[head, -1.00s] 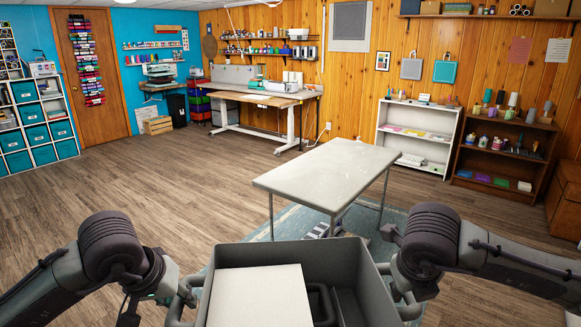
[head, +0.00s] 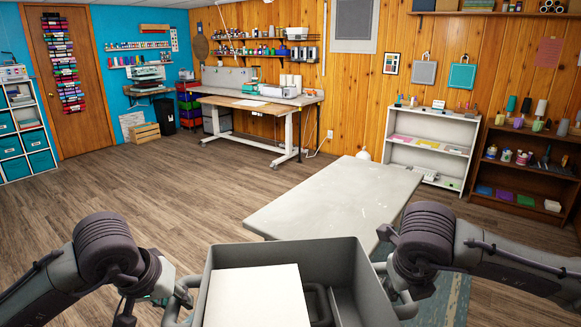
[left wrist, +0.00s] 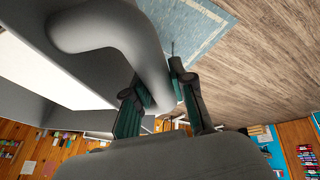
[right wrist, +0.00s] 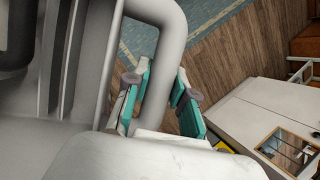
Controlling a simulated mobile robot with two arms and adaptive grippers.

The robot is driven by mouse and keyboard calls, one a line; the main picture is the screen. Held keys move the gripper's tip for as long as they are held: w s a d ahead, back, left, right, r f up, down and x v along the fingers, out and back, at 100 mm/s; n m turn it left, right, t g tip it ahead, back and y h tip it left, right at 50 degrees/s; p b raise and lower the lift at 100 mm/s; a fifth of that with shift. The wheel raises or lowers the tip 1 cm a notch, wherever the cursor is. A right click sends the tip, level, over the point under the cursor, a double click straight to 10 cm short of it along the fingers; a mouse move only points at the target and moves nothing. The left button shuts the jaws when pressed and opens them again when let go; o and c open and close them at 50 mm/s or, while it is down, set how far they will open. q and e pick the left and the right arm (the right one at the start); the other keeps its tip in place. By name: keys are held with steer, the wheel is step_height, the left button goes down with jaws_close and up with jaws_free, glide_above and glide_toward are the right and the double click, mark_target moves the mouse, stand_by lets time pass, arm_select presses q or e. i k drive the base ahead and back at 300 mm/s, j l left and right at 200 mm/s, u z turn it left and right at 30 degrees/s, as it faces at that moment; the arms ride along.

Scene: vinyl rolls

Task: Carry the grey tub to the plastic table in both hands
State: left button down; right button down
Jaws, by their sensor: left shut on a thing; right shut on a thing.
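The grey tub (head: 335,250) is held in front of me at the bottom middle of the head view, with a white flat-topped thing (head: 257,297) inside it. My left gripper (head: 182,296) is shut on the tub's left handle; the left wrist view shows the fingers (left wrist: 160,95) around the thick grey bar. My right gripper (head: 393,282) is shut on the right handle; the right wrist view shows its teal pads (right wrist: 160,95) on either side of the bar. The pale plastic table (head: 335,200) stands just ahead, its near part hidden behind the tub. Its top looks clear.
A white shelf (head: 430,145) and a brown shelf (head: 520,170) stand at the right wall. A workbench (head: 262,104) is at the back. Wooden floor to the left is open.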

mark_target(324, 215)
steer(key=i, duration=1.4)
steer(key=i+j+z, duration=0.1)
steer(key=i, duration=1.35)
steer(key=i+z, duration=0.1)
steer(key=z, duration=0.65)
